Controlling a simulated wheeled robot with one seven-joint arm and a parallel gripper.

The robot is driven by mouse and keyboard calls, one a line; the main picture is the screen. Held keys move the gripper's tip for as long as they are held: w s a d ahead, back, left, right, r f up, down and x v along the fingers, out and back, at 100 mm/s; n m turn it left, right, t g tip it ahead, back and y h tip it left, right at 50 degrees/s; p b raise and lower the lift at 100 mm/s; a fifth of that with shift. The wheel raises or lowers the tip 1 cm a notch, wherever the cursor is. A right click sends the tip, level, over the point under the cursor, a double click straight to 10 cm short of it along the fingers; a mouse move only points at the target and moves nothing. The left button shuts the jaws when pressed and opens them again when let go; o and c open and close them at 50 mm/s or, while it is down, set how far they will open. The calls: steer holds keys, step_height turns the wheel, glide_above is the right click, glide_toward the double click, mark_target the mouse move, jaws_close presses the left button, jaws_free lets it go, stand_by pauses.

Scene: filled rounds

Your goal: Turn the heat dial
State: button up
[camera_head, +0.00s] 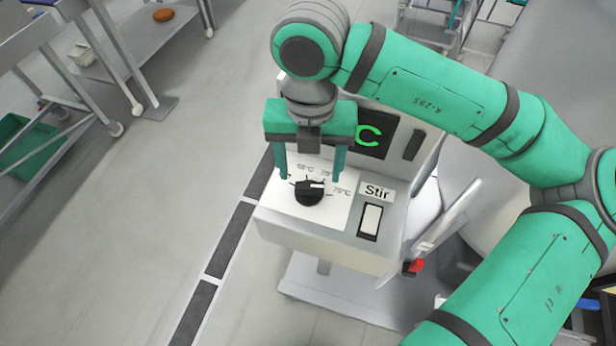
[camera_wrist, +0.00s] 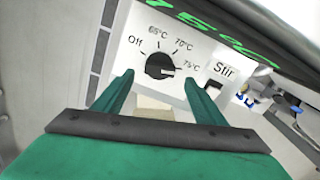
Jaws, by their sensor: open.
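The heat dial (camera_head: 309,193) is a black round knob with a white pointer mark on a white panel, marked Off, 65°C, 70°C and 75°C. My gripper (camera_head: 311,176) is open and points down over the panel, one finger on each side of the dial. I cannot tell whether the fingers touch the panel.
Right of the dial is a white rocker switch (camera_head: 371,219) under a Stir label (camera_head: 377,191). A dark display (camera_head: 372,133) with green characters stands behind the panel. A red-ended lever (camera_head: 413,267) is at lower right. Grey racks and a green crate (camera_head: 30,147) stand at left; the floor between is clear.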

mark_target(310, 185)
step_height(310, 185, down, 4)
steer(key=shift+d+r, duration=0.1)
steer(key=shift+f, duration=0.6)
steer(key=shift+w, duration=0.1)
steer(key=c, duration=1)
